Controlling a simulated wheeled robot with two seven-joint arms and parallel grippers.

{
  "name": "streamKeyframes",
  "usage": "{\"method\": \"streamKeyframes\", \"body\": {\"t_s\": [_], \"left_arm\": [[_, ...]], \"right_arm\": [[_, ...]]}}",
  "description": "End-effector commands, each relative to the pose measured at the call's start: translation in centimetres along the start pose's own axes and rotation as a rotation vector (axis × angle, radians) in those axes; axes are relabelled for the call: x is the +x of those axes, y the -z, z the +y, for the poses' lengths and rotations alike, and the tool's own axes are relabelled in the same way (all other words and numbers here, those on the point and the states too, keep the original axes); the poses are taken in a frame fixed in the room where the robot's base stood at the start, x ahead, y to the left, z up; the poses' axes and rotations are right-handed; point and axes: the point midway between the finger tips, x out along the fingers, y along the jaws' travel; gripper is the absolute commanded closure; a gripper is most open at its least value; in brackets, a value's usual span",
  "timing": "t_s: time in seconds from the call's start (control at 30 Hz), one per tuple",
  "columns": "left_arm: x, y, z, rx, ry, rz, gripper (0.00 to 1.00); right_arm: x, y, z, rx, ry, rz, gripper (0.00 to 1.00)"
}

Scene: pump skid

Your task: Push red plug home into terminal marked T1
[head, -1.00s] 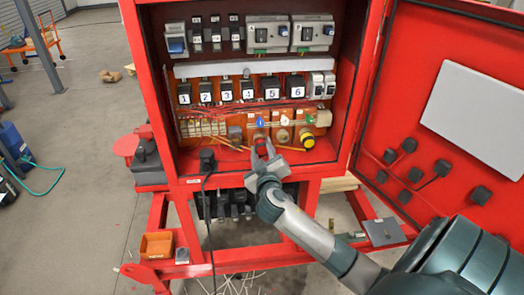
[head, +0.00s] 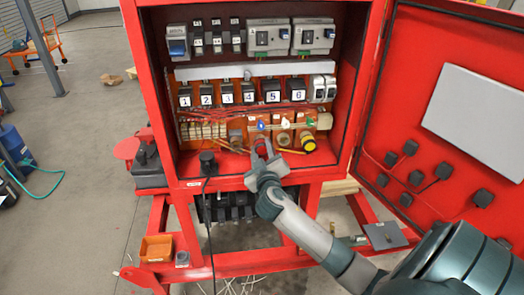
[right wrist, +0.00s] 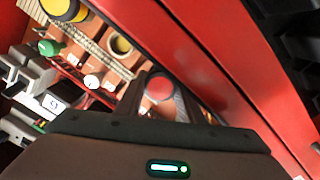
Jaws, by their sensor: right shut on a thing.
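My right gripper (head: 264,160) reaches into the red cabinet at its lower row of round terminals. It is shut on the red plug (head: 261,148), whose round red end also shows between the fingers in the right wrist view (right wrist: 160,88). The plug is at the terminal below the blue marker (head: 261,126). The gripper hides the plug's front end, so I cannot tell how deep it sits. No T1 mark is readable. My left gripper is not in view.
A grey terminal (head: 236,138) stands to the left. A black cable plug (head: 208,160) is on the cabinet floor. The open red door (head: 435,140) flanks my arm.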

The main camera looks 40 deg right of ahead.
Motion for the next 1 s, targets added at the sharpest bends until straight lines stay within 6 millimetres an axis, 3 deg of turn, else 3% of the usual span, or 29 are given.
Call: {"method": "streamKeyframes", "body": {"t_s": [0.23,0.27,0.33,0.77,1.0], "left_arm": [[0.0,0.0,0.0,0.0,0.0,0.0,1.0],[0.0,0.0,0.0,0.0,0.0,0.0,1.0],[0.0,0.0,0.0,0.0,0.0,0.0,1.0],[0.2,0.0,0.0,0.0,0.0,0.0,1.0],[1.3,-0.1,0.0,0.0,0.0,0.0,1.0]], "right_arm": [[0.1,0.1,0.1,0.0,-0.002,0.001,0.87],[0.1,0.1,0.1,0.0,-0.002,0.001,0.61],[0.1,0.1,0.1,0.0,-0.001,0.001,0.44],[-0.3,-0.1,-0.1,0.001,0.0,-0.001,0.44],[-2.5,-0.3,-0.2,0.002,0.001,-0.001,0.44]]}}
